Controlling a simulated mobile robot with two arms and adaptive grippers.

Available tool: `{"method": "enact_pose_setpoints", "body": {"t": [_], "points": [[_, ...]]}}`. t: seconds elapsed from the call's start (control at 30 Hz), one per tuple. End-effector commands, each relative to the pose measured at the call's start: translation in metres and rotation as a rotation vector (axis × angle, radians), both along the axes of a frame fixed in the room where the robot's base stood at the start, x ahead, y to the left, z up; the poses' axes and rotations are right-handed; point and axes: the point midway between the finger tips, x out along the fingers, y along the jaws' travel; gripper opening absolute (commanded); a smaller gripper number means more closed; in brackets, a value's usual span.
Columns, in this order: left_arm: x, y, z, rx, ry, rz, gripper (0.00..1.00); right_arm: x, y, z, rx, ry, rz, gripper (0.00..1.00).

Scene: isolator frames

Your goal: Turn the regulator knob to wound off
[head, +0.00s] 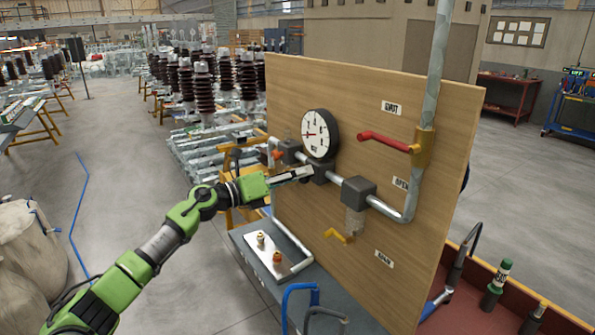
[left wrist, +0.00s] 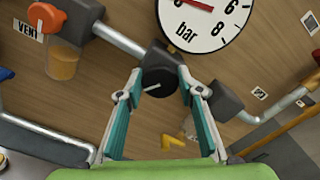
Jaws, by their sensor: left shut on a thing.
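The regulator knob (left wrist: 158,82) is dark and round with a white line on its face, below the pressure gauge (left wrist: 207,18) in the left wrist view. The line slants, its right end higher. My left gripper (left wrist: 160,76) has a finger on each side of the knob and is shut on it. In the head view my left gripper (head: 307,175) reaches the dark regulator body (head: 322,172) under the gauge (head: 320,133), and hides the knob there. The gauge needle points left. My right gripper is out of view.
The wooden panel (head: 300,230) also bears a red lever (head: 388,142), a yellow handle (head: 340,237) and a dark block (head: 357,194) on the pipe. An orange knob (left wrist: 46,17) by a VENT label is left of the regulator. A plate with two fittings (head: 278,258) lies below.

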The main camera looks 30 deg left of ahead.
Motion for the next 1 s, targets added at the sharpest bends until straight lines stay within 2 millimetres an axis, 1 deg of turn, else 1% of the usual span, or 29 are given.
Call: {"method": "enact_pose_setpoints", "body": {"t": [0.03, 0.1, 0.3, 0.53, 0.8, 1.0], "points": [[0.000, 0.001, 0.003, -0.041, 0.018, 0.002, 0.12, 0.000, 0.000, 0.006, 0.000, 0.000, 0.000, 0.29], [0.000, 0.001, 0.003, -0.103, 0.043, 0.002, 0.12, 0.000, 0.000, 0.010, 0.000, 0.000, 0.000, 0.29], [0.000, 0.002, 0.002, -0.271, 0.113, 0.002, 0.12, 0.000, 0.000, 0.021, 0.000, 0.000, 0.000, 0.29], [0.001, 0.003, 0.001, -0.429, 0.176, 0.003, 0.12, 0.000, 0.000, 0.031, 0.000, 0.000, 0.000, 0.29], [0.001, 0.003, 0.000, -0.541, 0.222, 0.004, 0.12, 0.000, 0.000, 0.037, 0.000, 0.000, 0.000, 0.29], [0.001, 0.003, -0.001, -0.575, 0.235, 0.004, 0.12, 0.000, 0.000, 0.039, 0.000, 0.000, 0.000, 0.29]]}}
